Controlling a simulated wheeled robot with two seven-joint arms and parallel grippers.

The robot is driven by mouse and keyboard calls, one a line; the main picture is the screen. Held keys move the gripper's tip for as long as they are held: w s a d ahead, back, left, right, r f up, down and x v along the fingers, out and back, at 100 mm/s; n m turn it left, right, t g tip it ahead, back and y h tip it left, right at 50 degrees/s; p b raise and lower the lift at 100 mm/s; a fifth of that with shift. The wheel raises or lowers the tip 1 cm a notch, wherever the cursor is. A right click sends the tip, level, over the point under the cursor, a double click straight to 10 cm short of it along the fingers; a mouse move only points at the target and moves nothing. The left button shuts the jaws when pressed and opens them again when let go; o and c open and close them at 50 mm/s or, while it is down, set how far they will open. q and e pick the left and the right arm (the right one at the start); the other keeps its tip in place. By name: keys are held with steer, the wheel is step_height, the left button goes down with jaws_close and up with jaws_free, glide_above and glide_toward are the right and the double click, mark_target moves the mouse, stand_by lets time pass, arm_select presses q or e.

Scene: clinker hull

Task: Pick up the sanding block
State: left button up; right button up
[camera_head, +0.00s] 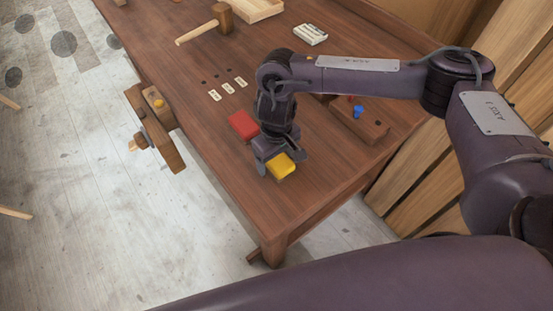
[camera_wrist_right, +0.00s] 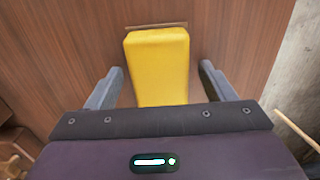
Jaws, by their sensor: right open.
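A yellow block (camera_head: 282,166), which looks like the sanding block, lies on the brown workbench (camera_head: 235,150) near its front corner. It also shows large in the right wrist view (camera_wrist_right: 158,65). My right gripper (camera_head: 274,162) is over the yellow block and partly hides it in the head view. In the wrist view the open fingers stand on both sides of the block, with gaps left and right. A red block (camera_head: 243,125) lies on the bench just up and left of the gripper. My left gripper is not in view.
A wooden block with a blue knob (camera_head: 358,111) sits right of my right wrist, partly hidden by the arm. A wooden vise (camera_head: 155,128) juts from the left edge. A mallet (camera_head: 222,17), a tray (camera_head: 254,9) and a pale box (camera_head: 310,35) lie farther back.

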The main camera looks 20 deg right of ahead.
mark_target(277, 158)
steer(key=c, duration=1)
step_height(277, 158, up, 20)
steer(key=shift+r+p, duration=0.1)
steer(key=shift+p, duration=0.3)
steer(key=o, duration=0.4)
steer(key=shift+c, duration=1.4)
